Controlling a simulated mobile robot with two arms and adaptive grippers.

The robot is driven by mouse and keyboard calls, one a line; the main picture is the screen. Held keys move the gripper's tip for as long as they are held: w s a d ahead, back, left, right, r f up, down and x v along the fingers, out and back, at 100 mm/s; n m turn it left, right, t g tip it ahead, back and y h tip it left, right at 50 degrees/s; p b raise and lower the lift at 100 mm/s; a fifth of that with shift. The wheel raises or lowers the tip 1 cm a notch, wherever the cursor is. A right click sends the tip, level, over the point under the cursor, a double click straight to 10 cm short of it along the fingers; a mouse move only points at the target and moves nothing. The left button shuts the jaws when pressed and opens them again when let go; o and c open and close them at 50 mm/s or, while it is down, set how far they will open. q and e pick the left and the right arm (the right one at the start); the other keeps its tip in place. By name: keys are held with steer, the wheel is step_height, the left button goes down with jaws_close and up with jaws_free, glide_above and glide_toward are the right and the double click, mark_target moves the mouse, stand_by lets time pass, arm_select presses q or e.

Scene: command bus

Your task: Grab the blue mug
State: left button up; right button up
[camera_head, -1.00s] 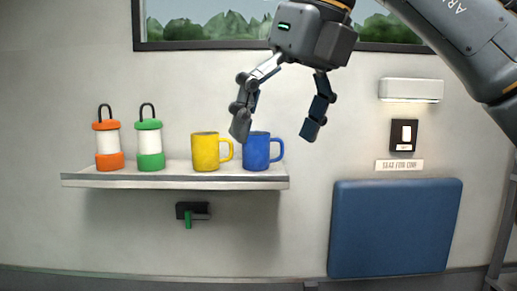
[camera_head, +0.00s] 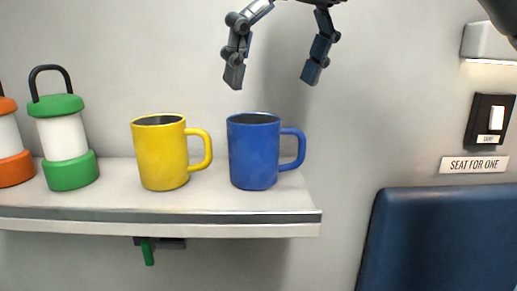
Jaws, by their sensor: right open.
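The blue mug (camera_head: 254,155) stands upright at the right end of the wall shelf (camera_head: 180,217), with its handle pointing right. My right gripper (camera_head: 273,82) is open and empty above the mug. Its two fingers point down, one above the mug's left side and one above and right of the handle. The fingertips look apart from the mug. The top of the gripper is cut off by the upper picture edge. My left gripper is not in view.
A yellow mug (camera_head: 160,158) stands close on the left, its handle towards the blue mug. A green lantern (camera_head: 66,135) and an orange lantern (camera_head: 10,150) stand farther left. A blue seat back (camera_head: 440,240) is at the lower right.

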mark_target(261, 129)
steer(key=x, duration=0.6)
steer(key=shift+f, duration=0.1)
steer(key=shift+w+f, duration=0.1)
steer(key=shift+f, duration=0.1)
steer(key=shift+w+a+f, duration=0.2)
steer(key=shift+f, duration=0.45)
steer(key=p+x, duration=0.1)
steer(key=x, duration=0.2)
steer(key=shift+f, duration=0.15)
steer(key=shift+w+f, duration=0.15)
steer(key=shift+f, duration=0.1)
steer(key=shift+a, duration=0.1)
steer(key=shift+c, duration=1.2)
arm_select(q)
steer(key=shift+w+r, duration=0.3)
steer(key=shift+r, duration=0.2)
arm_select(e)
steer(key=c, duration=1.2)
steer(key=shift+r, duration=0.1)
steer(key=shift+c, duration=0.2)
